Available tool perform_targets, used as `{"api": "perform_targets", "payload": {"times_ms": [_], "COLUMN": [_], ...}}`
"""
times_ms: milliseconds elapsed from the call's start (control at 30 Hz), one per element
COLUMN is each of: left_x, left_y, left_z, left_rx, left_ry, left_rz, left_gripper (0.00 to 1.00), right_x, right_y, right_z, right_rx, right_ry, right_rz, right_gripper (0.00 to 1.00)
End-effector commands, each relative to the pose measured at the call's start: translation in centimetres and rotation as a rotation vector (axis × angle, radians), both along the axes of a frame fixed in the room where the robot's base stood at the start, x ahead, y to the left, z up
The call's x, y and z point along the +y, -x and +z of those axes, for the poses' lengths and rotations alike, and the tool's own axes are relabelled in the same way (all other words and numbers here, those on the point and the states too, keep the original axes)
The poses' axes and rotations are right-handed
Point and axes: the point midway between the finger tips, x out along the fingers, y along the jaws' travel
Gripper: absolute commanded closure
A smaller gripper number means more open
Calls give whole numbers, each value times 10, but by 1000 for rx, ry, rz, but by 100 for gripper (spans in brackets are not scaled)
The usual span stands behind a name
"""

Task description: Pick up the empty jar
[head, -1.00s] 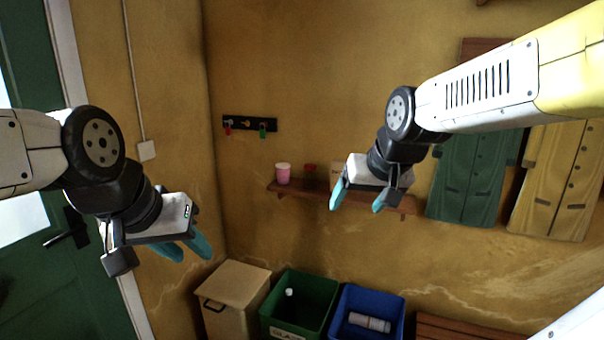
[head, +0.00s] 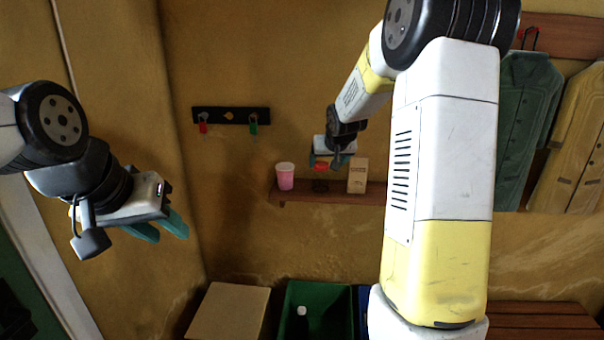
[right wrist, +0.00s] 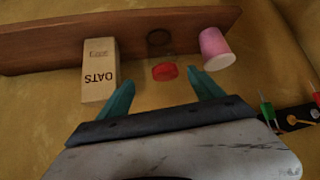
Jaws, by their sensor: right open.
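The jar (head: 320,184) has a red lid and see-through sides, with a dark patch near its base. It stands on a wooden wall shelf (head: 300,197), between a pink cup (head: 285,177) and a pale box (head: 357,175). In the right wrist view, the jar's red lid (right wrist: 165,72) lies between and just past the fingertips of my right gripper (right wrist: 161,84). That gripper is open and empty, above and in front of the jar; I cannot tell whether it touches. My left gripper (head: 168,236) is open and empty, far left of the shelf.
The box reads OATS (right wrist: 98,72) and stands close by one finger; the pink cup (right wrist: 216,48) is close on the other side. A key rack (head: 230,115) hangs above left. Bins (head: 318,295) stand below. Coats (head: 525,120) hang at right.

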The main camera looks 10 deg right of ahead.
Motion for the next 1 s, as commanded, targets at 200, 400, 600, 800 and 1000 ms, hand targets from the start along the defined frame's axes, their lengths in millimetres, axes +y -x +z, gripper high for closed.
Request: {"api": "perform_targets", "payload": {"times_ms": [200,400,600,800,1000], "left_x": [0,0,0,0,0], "left_y": [0,0,0,0,0], "left_z": [0,0,0,0,0], "left_rx": [0,0,0,0,0], "left_ry": [0,0,0,0,0], "left_rz": [0,0,0,0,0], "left_gripper": [64,64,64,64,64], "right_x": [-1,1,3,3,3], "right_y": [-15,-34,-58,-65,-65], "right_z": [-14,-28,-46,-52,-52], "right_rx": [-1,-1,-1,-3,-3], "right_ry": [4,4,4,3,2], "right_rz": [0,1,1,0,1], "right_gripper": [24,24,24,24,34]}}
